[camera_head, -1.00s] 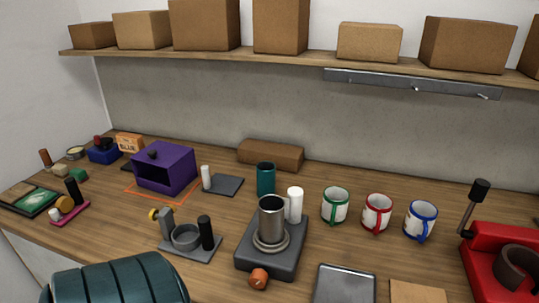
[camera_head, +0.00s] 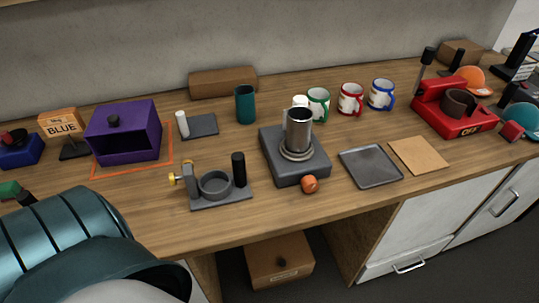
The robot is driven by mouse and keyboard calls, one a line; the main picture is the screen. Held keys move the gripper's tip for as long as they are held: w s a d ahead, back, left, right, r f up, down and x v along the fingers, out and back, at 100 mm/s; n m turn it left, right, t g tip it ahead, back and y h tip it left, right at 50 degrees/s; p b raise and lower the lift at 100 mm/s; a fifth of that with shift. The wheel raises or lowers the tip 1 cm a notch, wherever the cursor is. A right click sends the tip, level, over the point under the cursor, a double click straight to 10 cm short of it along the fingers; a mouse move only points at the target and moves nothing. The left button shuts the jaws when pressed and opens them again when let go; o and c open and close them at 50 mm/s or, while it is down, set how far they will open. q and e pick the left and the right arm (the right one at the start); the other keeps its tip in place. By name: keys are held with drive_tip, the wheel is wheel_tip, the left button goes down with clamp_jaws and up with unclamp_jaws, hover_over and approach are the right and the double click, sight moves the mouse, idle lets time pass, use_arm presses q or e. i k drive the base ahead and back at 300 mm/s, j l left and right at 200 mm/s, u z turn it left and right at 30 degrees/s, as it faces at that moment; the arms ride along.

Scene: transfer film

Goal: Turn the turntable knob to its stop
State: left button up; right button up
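The turntable (camera_head: 281,167) is a dark grey square base near the middle of the bench, with a ring on top. A shiny steel cup (camera_head: 298,128) stands upright in the ring. An orange knob (camera_head: 310,184) sits at the turntable's front edge, and nothing touches it. I cannot tell the knob's turn angle. Neither of my grippers shows in the head view. A teal, ribbed part of my own body (camera_head: 75,245) fills the lower left corner.
A grey fixture with a ring and black post (camera_head: 222,202) stands left of the turntable. A grey tray (camera_head: 371,166) and a brown sheet (camera_head: 419,155) lie to its right. Mugs (camera_head: 350,99) stand behind. A red press (camera_head: 455,117) is farther right. The bench front edge runs close before the knob.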

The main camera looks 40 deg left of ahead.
sight(309, 184)
drive_tip(key=k+j, duration=0.8)
